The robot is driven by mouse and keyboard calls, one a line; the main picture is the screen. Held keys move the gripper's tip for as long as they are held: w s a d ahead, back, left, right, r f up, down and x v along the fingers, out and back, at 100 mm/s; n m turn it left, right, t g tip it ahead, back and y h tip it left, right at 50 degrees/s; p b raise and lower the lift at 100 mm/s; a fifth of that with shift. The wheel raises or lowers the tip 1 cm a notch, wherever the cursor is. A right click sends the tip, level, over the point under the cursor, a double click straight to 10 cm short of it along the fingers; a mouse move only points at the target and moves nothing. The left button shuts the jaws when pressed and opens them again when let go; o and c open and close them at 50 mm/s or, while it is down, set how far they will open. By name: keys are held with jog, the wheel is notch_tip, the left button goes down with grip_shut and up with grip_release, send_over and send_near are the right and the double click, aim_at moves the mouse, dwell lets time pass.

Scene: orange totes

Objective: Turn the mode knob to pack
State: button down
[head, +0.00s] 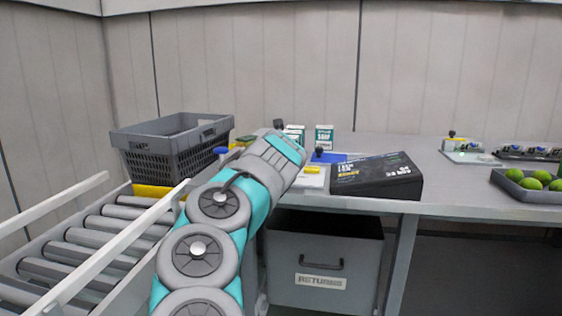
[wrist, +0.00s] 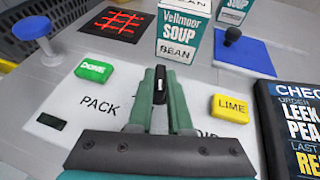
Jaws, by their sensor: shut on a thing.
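The mode knob (wrist: 159,90) is a dark piece with a pale mark, seen in the wrist view between the fingers of my gripper (wrist: 159,74). My gripper is shut on it, with a green finger on each side. The knob stands on a light control panel (wrist: 60,108). The word PACK is printed left of the fingers; another word at the right is mostly covered by my gripper. The fingers hide the knob's base, and I cannot tell its exact setting. In the head view my arm hides the knob and the gripper; part of the panel (head: 316,182) shows.
A green button (wrist: 94,69) and a yellow button (wrist: 230,108) flank the fingers. A soup box (wrist: 184,32) stands behind. A black box (head: 378,180) lies right of the panel. A grey crate (head: 170,145) stands at the left, beyond the roller conveyor (head: 95,240).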

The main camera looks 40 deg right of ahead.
jog(key=shift+r+m+h, duration=0.15)
jog(key=shift+m+h, duration=0.15)
jog(key=shift+h, duration=0.2)
jog(key=shift+w+a+f+m+g+h, duration=0.15)
jog(key=shift+f+m+g+h, duration=0.2)
jog(key=shift+m+g, duration=0.3)
jog(key=shift+m+g+h, duration=1.05)
jog(key=shift+m+g, duration=0.3)
jog(key=shift+r+m+g, duration=0.1)
jog(key=shift+m+g, duration=0.4)
jog(key=shift+w+a+r+m+g+h, duration=0.1)
jog(key=shift+w+r+m+g+h, duration=0.05)
jog(key=shift+r+m+g+h, duration=0.4)
jog(key=shift+r, duration=0.15)
jog(key=shift+w+a+r+m+g+h, duration=0.15)
jog(key=shift+m+g+h, duration=0.1)
jog(key=shift+m+g, duration=0.35)
jog(key=shift+f+m+g, duration=0.45)
jog(key=shift+f, duration=0.35)
